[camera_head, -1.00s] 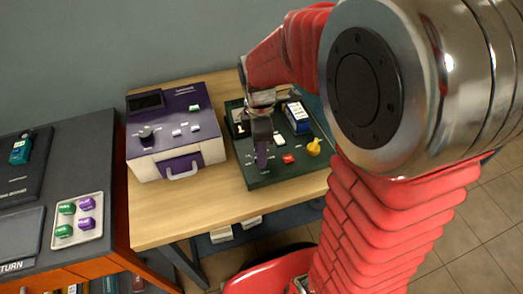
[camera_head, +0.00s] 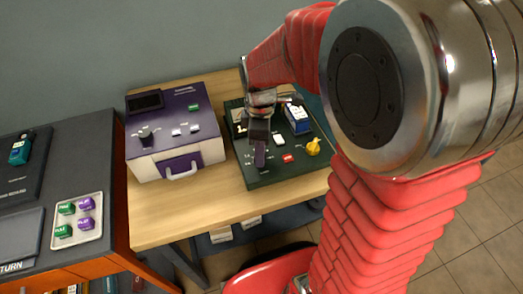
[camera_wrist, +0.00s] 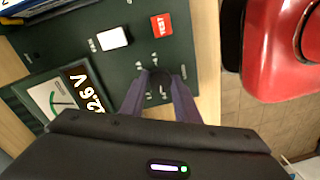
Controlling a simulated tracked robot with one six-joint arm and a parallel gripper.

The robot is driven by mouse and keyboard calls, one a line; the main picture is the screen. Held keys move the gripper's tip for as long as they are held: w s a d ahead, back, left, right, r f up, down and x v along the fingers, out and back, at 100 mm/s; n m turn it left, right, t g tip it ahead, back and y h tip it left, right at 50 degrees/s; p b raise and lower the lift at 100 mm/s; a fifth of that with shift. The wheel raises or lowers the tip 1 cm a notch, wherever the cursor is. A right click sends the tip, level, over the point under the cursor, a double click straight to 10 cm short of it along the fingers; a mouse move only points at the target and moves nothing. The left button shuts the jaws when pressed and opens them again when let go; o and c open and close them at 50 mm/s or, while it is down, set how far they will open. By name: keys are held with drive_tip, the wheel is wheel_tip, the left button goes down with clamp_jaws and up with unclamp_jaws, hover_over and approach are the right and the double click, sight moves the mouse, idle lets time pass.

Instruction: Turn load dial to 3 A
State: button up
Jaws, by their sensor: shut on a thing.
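The dark green tester panel (camera_head: 290,173) lies on the wooden table. In the wrist view the panel (camera_wrist: 127,63) shows its load dial (camera_wrist: 158,77), a dark knob with small white scale marks around it, too small to read. My gripper (camera_wrist: 160,90) is shut on the load dial, with a purple finger on either side. In the head view my gripper (camera_head: 260,158) points down at the panel's front left and hides the dial.
A red TEST button (camera_wrist: 161,25), also in the head view (camera_head: 288,158), and a white button (camera_wrist: 112,37) sit near the dial. A yellow knob (camera_head: 313,147) and a blue-and-white battery (camera_head: 297,117) are on the right. A purple charger (camera_head: 175,130) stands left.

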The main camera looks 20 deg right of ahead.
drive_tip(key=m, duration=1)
drive_tip(key=shift+m+t, duration=0.3)
drive_tip(key=shift+m, duration=0.1)
drive_tip(key=m, duration=0.3)
drive_tip(key=shift+m+y, duration=0.3)
drive_tip(key=m, duration=1)
drive_tip(key=shift+r+t, duration=0.1)
drive_tip(key=shift+t, duration=0.2)
drive_tip(key=o, duration=1)
drive_tip(key=shift+o, duration=0.2)
drive_tip(key=shift+s, duration=0.1)
